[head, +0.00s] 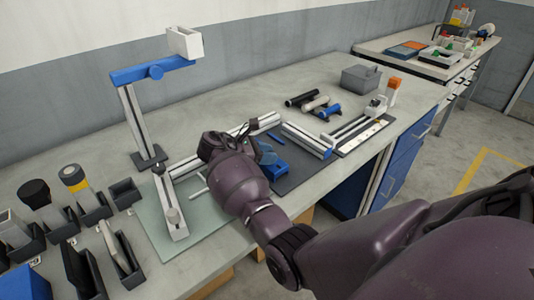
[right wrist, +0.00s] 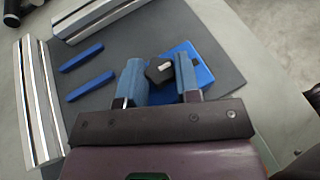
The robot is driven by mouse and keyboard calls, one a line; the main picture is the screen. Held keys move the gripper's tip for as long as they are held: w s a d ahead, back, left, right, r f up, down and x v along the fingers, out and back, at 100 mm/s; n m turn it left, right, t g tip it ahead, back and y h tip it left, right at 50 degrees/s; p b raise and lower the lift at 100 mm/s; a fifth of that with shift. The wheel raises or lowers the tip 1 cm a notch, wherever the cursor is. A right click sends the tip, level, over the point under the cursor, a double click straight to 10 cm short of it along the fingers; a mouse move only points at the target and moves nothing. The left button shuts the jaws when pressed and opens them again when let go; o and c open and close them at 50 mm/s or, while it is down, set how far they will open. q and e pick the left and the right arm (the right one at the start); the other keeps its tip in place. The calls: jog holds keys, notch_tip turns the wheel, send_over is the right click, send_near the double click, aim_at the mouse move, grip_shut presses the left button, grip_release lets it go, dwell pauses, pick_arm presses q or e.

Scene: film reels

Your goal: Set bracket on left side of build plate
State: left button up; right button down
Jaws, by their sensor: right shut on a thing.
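The blue bracket (head: 277,167) is on the dark mat, just beyond my right wrist in the head view. In the right wrist view the bracket (right wrist: 203,72) is a flat blue piece with a black knob-like part on it. My right gripper (right wrist: 160,74) is shut on this black part, with one blue-padded finger on each side. In the head view my right gripper (head: 264,153) is partly hidden by its own wrist. A pale translucent plate (head: 206,219), seemingly the build plate, lies to the left with metal rails on it. My left gripper is not in view.
The dark mat (head: 312,174) also holds metal rails (head: 308,140) and blue bars (right wrist: 82,58). A post with a blue arm (head: 153,72) stands behind the pale plate. Several tools in dark holders (head: 123,193) crowd the left. A grey box (head: 361,79) stands at the back right.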

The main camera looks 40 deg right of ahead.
jog(key=c, duration=0.8)
grip_release()
jog(key=shift+c, duration=0.2)
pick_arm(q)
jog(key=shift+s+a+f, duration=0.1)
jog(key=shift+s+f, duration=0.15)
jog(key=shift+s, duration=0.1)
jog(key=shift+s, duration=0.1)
pick_arm(e)
jog(key=shift+r, duration=0.15)
pick_arm(q)
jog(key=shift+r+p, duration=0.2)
jog(key=shift+p, duration=0.25)
pick_arm(e)
jog(key=shift+v, duration=6.05)
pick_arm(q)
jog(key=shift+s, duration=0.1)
pick_arm(e)
jog(key=shift+s, duration=0.1)
